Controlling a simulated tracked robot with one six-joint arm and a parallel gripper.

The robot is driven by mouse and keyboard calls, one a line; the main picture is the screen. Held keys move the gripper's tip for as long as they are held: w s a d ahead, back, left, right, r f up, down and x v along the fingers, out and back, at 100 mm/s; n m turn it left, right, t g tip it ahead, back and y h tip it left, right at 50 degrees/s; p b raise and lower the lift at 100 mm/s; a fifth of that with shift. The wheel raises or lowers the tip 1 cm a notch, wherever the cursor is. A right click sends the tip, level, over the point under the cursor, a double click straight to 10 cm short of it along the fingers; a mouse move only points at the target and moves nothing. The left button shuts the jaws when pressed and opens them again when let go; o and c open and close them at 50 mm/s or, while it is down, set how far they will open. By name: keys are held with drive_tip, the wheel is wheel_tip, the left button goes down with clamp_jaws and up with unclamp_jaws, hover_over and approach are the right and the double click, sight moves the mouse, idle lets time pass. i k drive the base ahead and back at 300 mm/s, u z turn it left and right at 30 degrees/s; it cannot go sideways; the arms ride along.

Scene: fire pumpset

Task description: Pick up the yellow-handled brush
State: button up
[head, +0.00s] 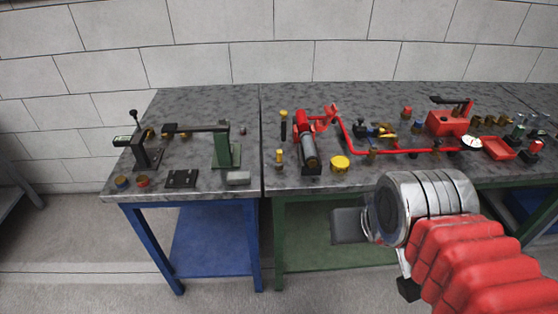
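A small item with a yellow end and a dark body (283,125) is on the grey worktop, left of the red pump. It may be the yellow-handled brush, but it is too small to be sure. A second small yellow piece (279,158) is nearer the front edge, and more yellow parts (385,130) are right of the pump. My arm, with red bellows and a silver wrist, reaches in from the lower right, in front of the worktop's front edge. My gripper's fingers cannot be made out, and I see nothing held.
The red pump (309,145), a red pipe (390,151) and a round yellow piece (340,164) crowd the right worktop. A green stand (226,150) and black tool (147,150) are on the left worktop. A red box (447,123) and red tray (497,148) are further right.

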sight(279, 162)
drive_tip(key=u, duration=0.8)
drive_tip(key=i, duration=0.85)
drive_tip(key=u, duration=0.35)
